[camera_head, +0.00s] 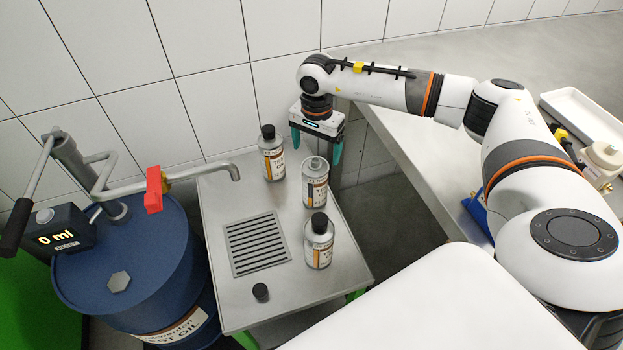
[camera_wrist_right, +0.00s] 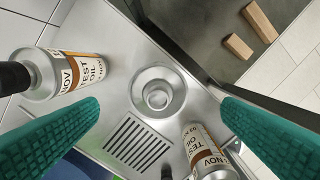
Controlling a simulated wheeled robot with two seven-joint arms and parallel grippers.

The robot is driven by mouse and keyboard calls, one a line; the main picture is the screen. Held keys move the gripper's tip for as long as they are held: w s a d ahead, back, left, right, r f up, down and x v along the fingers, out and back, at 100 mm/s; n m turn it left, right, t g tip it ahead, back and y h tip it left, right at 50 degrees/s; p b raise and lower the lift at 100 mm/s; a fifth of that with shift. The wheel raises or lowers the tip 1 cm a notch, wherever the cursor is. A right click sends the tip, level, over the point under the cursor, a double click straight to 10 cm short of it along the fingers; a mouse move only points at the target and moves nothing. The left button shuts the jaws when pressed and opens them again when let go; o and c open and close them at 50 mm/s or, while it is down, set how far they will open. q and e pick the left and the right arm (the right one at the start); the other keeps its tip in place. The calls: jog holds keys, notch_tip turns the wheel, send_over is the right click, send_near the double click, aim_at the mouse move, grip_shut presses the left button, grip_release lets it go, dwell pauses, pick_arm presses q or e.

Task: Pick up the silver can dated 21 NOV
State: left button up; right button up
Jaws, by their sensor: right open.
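Three silver cans with TEST OIL labels stand upright on the metal bench. The back can (camera_head: 271,153) and the front can (camera_head: 319,243) have black caps; the middle can (camera_head: 315,187) has a bare silver top. In the wrist view the bare-topped can (camera_wrist_right: 158,90) is seen from above between my fingers. My right gripper (camera_head: 316,150) is open and empty, above and behind the middle can. My left gripper is not in view.
A drain grate (camera_head: 257,243) and a loose black cap (camera_head: 260,292) are on the bench. A blue drum (camera_head: 130,270) with a pump spout (camera_head: 200,172) stands at left. A grey counter (camera_head: 440,150) holds a white tray (camera_head: 583,117).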

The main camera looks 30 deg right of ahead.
aim_at(315, 170)
jog(key=shift+s+f, duration=0.2)
jog(key=shift+f, duration=1.4)
jog(key=shift+w+f+p, duration=0.15)
jog(key=shift+f+p, duration=0.1)
jog(key=shift+f, duration=1.15)
jog(key=shift+w+f+p, duration=0.15)
jog(key=shift+f+p, duration=0.05)
jog(key=shift+f, duration=1.15)
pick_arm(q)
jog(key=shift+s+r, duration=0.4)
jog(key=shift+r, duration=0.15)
pick_arm(e)
jog(key=shift+r, duration=0.1)
jog(key=c, duration=1.3)
